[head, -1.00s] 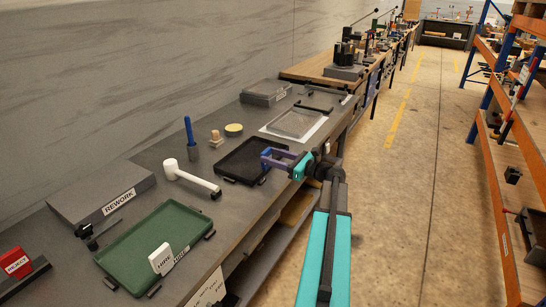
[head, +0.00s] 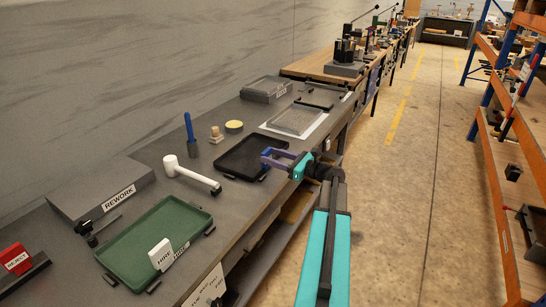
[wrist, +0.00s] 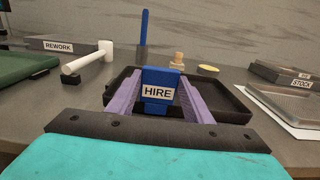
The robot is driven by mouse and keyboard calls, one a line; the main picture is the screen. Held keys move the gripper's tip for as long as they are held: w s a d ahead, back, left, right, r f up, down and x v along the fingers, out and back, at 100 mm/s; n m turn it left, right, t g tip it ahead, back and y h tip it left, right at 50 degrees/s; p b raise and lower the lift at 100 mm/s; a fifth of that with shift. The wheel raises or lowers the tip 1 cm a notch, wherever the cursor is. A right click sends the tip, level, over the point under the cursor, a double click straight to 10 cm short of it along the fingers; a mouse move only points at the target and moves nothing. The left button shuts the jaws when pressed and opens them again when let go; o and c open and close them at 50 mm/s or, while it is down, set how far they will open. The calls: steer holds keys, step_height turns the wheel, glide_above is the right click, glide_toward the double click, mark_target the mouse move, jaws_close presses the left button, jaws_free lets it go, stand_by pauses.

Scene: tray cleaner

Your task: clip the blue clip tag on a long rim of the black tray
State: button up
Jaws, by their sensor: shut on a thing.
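The black tray (head: 236,166) lies on the grey bench, and it also shows in the wrist view (wrist: 122,84). The blue clip tag (wrist: 162,78) bears a white HIRE label and stands upright between the purple fingers of my gripper (wrist: 160,85). My gripper is shut on the tag. It is at the near long rim of the black tray, and in the wrist view the tag overlaps that rim. I cannot tell whether the clip is around the rim. In the head view my gripper (head: 266,157) hides the tag.
A green tray (head: 125,250) with a white HIRE tag (head: 160,254) lies nearer on the bench. A white mallet (head: 190,173), blue-handled tool (head: 189,130) and yellow disc (head: 234,126) lie around the black tray. A grey tray (head: 296,120) is beyond. The aisle is clear.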

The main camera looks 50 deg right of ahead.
steer(key=o, duration=1.1)
steer(key=shift+s, duration=0.15)
steer(key=b+v, duration=0.2)
steer(key=v, duration=1.1)
steer(key=shift+s, duration=0.3)
steer(key=shift+d+f, duration=0.1)
